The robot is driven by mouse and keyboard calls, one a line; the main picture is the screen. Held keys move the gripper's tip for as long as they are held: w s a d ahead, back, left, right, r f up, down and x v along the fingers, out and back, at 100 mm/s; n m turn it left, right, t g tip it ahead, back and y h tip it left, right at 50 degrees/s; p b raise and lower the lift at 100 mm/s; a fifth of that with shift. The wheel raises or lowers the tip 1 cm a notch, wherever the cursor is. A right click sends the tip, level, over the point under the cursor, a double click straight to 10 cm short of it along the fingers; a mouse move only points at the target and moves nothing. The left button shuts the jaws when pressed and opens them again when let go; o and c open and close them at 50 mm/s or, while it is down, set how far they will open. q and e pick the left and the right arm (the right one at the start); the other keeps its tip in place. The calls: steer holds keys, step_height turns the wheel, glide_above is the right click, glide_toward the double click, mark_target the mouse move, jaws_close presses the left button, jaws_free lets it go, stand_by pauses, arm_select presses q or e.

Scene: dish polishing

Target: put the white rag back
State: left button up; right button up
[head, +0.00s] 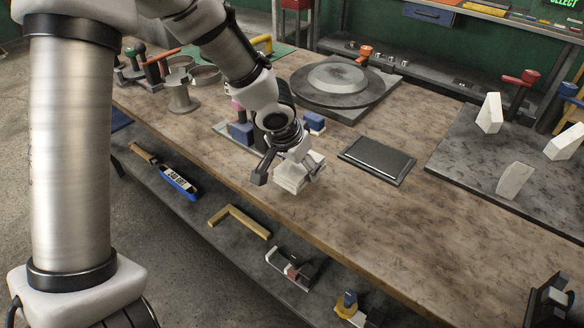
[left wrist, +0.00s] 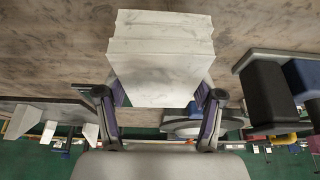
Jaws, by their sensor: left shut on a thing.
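The white rag (head: 297,174) is a thick folded block with layered edges. My left gripper (head: 288,176) is shut on it near the front edge of the wooden table, left of a flat dark plate. In the left wrist view the rag (left wrist: 160,58) sits between the two fingers (left wrist: 160,98), with one finger at each side. The rag looks close to the tabletop, but I cannot tell whether it touches it. My right gripper is not in view.
A flat dark plate (head: 377,160) lies right of the rag. A tray (head: 222,128) with coloured blocks is behind my left gripper. A round turntable (head: 337,86) stands further back. A dark board (head: 460,150) with white pieces is at right. Bare wood (head: 345,215) lies in front.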

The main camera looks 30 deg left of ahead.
mark_target(295, 166)
arm_select(q)
steer(key=w+a, duration=0.1)
steer(key=w+a+p, duration=0.1)
steer(key=a+p, duration=0.1)
steer(key=shift+w+r, duration=0.25)
steer(key=shift+w, duration=0.15)
step_height(295, 166, down, 4)
steer(key=shift+a+r+b, duration=0.1)
steer(key=shift+a+b, duration=0.05)
steer(key=shift+b, duration=1.05)
steer(key=shift+w+f, duration=0.1)
steer(key=shift+f, duration=0.2)
steer(key=shift+w+a, duration=0.1)
steer(key=shift+r, duration=0.15)
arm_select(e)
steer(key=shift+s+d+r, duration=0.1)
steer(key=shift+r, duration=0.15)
arm_select(q)
steer(key=shift+f, duration=0.2)
steer(key=o, duration=1)
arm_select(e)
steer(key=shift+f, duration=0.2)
arm_select(q)
steer(key=shift+r, duration=0.1)
